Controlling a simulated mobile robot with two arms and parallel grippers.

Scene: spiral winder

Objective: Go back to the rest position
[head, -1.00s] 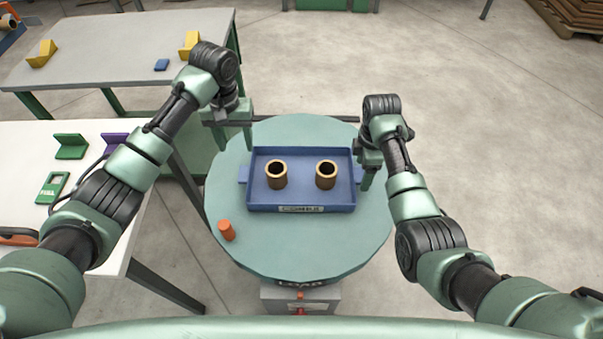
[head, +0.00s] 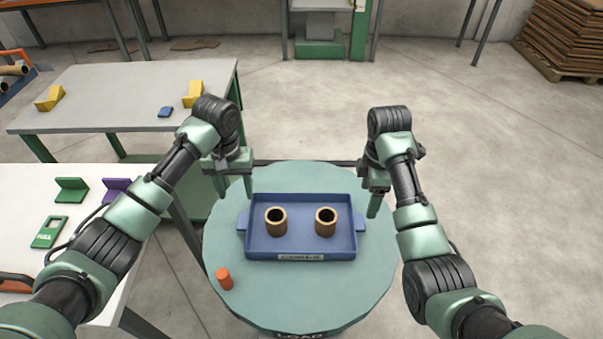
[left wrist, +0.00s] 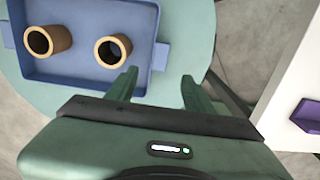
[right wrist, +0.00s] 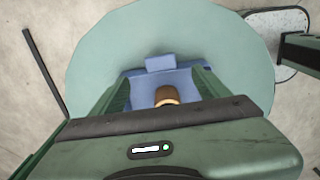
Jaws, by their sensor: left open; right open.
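The blue tray (head: 300,254) lies on the round green turntable (head: 225,310). Two brown tubes, the left one (head: 276,223) and the right one (head: 325,223), stand upright in it. The tray also shows in the left wrist view (left wrist: 88,82) and partly in the right wrist view (right wrist: 160,63). My left gripper (head: 236,192) is open and empty, above and beside the tray's left handle. My right gripper (head: 374,200) is open and empty, above and beyond the tray's right end. Both are clear of the tray. In the right wrist view, the gripper body hides most of the tray.
An orange cylinder (head: 224,279) stands on the turntable at the front left. A white table (head: 20,215) on the left holds green and purple pieces. A grey table (head: 120,90) stands behind it. The floor (head: 480,150) on the right is free.

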